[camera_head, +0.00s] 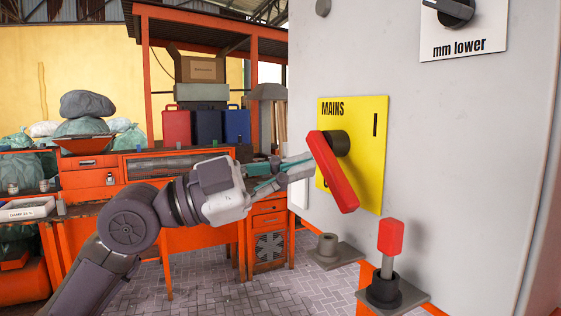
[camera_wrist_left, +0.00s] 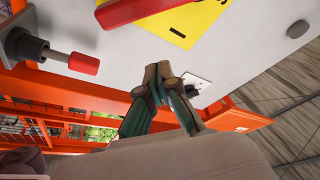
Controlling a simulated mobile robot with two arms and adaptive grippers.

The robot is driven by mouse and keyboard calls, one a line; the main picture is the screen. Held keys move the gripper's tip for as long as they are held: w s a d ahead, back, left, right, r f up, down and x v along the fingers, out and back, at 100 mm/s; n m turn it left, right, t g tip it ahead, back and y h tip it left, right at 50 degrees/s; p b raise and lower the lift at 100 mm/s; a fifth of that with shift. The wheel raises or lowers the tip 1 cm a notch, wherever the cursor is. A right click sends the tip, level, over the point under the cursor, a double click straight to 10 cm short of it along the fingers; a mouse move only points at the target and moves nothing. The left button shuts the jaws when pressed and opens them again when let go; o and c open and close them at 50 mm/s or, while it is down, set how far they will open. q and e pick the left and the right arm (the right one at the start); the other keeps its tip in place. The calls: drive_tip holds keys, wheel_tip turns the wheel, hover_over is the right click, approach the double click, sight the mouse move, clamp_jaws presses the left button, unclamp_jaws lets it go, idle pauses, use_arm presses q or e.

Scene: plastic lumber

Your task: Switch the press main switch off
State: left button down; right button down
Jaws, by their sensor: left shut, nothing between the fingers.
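The press main switch is a red bar handle (camera_head: 333,172) on a dark round hub, mounted on a yellow plate (camera_head: 365,165) marked MAINS. The handle slants from upper left to lower right. A black upright bar mark shows at the plate's right. My left gripper (camera_head: 300,167) is shut and empty, just left of the handle; I cannot tell whether it touches. In the left wrist view the shut fingers (camera_wrist_left: 165,82) point at the grey panel below the yellow plate (camera_wrist_left: 195,22), with the red handle (camera_wrist_left: 140,9) at the top edge. My right gripper is not in view.
A red-knobbed lever (camera_head: 390,250) stands below the plate, beside a grey round post (camera_head: 327,248). A black knob (camera_head: 455,10) marked "mm lower" is at upper right. An orange workbench (camera_head: 150,170) with canisters stands behind my left arm.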

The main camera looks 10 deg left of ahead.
sight(324, 174)
use_arm(q)
drive_tip(key=w+d+p, duration=0.1)
drive_tip(key=w+d, duration=0.1)
drive_tip(key=w+d+f+p, duration=0.1)
drive_tip(key=w+d+p, duration=0.1)
drive_tip(key=shift+w+a+f, duration=0.25)
drive_tip(key=shift+a, duration=0.05)
drive_tip(key=shift+d, duration=0.15)
drive_tip(key=shift+f, duration=0.1)
